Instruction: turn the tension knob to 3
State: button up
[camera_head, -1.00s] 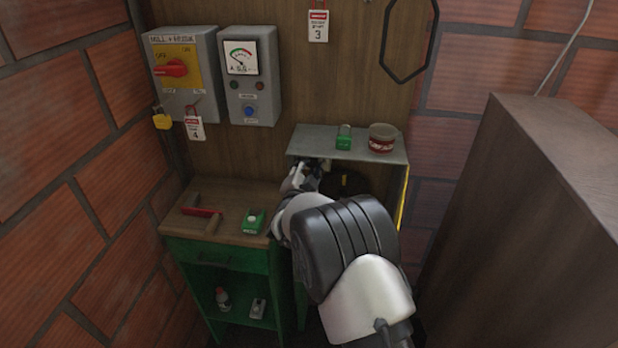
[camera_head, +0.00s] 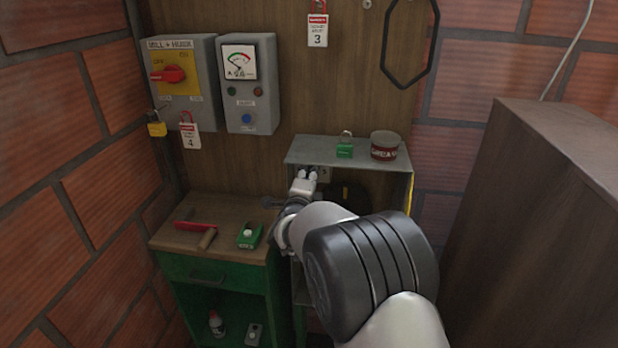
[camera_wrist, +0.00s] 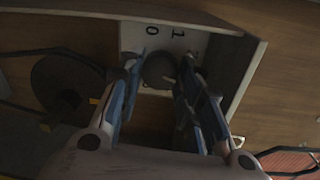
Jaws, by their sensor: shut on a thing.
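The tension knob (camera_wrist: 160,70) is a dark round knob on a pale plate (camera_wrist: 187,42) in the wrist view. The digits 0 and 1 show on the plate above the knob; other marks are hidden, and the knob's pointer is too dark to read. My gripper (camera_wrist: 161,72) has one finger on each side of the knob and is shut on it. In the head view, my gripper (camera_head: 304,182) is at the open front of the grey cabinet (camera_head: 300,150), under its top, and the knob cannot be made out there.
A green padlock (camera_head: 345,150) and a red-labelled tin (camera_head: 385,146) stand on the cabinet top. A wooden bench (camera_head: 185,238) at left holds a red-handled tool and a green box (camera_head: 249,236). A dark wheel (camera_wrist: 62,85) lies left of my fingers. A tall brown block (camera_head: 545,190) stands at right.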

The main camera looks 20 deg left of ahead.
jog(key=shift+m, duration=0.5)
jog(key=o, duration=0.8)
jog(key=v, duration=1.2)
jog(key=shift+d, duration=0.15)
